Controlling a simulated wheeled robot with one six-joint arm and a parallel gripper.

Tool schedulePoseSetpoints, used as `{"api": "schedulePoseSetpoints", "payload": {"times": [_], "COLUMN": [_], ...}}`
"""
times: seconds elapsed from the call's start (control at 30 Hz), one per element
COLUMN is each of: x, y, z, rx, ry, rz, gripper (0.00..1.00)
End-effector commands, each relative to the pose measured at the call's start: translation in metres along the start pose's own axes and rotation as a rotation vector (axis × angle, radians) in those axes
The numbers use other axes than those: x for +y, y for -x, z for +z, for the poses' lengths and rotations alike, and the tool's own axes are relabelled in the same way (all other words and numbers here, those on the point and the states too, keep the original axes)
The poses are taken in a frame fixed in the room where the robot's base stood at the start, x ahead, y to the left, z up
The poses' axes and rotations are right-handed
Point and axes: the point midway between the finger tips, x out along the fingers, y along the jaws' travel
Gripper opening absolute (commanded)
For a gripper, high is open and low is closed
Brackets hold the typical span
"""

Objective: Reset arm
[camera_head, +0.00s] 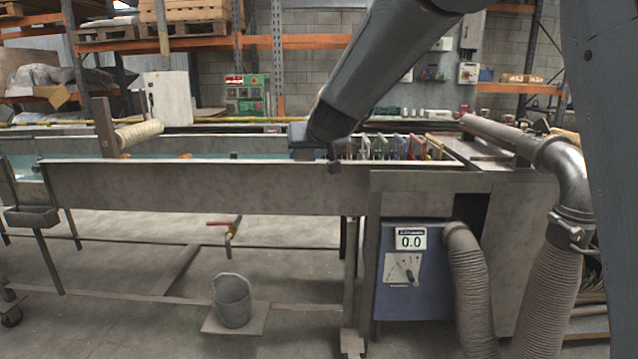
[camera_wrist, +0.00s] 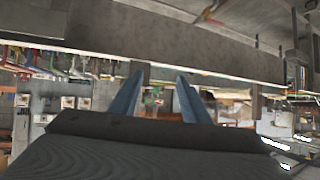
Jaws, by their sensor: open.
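My arm reaches in from the upper right of the head view. Its end hangs over the near rim of the long metal trough (camera_head: 200,187). My gripper (camera_wrist: 160,76) shows in the wrist view as two blue-grey fingers standing apart with nothing between them. In the head view the fingers are mostly hidden by my own wrist. The wrist view looks upside down, with the trough wall (camera_wrist: 170,48) running across beyond the fingertips.
Colored clips (camera_head: 400,147) line the trough to the right of my wrist. A roller (camera_head: 138,133) sits at its left. A blue control box (camera_head: 412,272) reads 0.0 below. Hoses (camera_head: 545,270) stand at right. A grey bucket (camera_head: 232,300) is on the floor.

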Motion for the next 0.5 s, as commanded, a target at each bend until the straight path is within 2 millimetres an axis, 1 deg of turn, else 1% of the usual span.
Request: {"api": "schedulePoseSetpoints", "payload": {"times": [0.03, 0.07, 0.1, 0.17, 0.2, 0.27, 0.3, 0.37, 0.4, 0.5], "x": [0.007, 0.010, 0.014, 0.020, 0.024, 0.031, 0.035, 0.041, 0.045, 0.055], "y": [0.015, 0.023, 0.035, 0.054, 0.068, 0.089, 0.103, 0.126, 0.141, 0.177], "z": [0.031, 0.051, 0.076, 0.112, 0.136, 0.172, 0.195, 0.229, 0.250, 0.298], "rx": [-0.070, -0.116, -0.176, -0.262, -0.320, -0.405, -0.461, -0.544, -0.596, -0.715], "ry": [-0.005, -0.010, -0.016, -0.026, -0.033, -0.045, -0.053, -0.066, -0.074, -0.092], "rz": [-0.013, -0.021, -0.029, -0.036, -0.038, -0.036, -0.033, -0.024, -0.016, 0.007], "gripper": [0.43, 0.43, 0.43, 0.43, 0.43, 0.43, 0.43, 0.43, 0.43, 0.43]}}
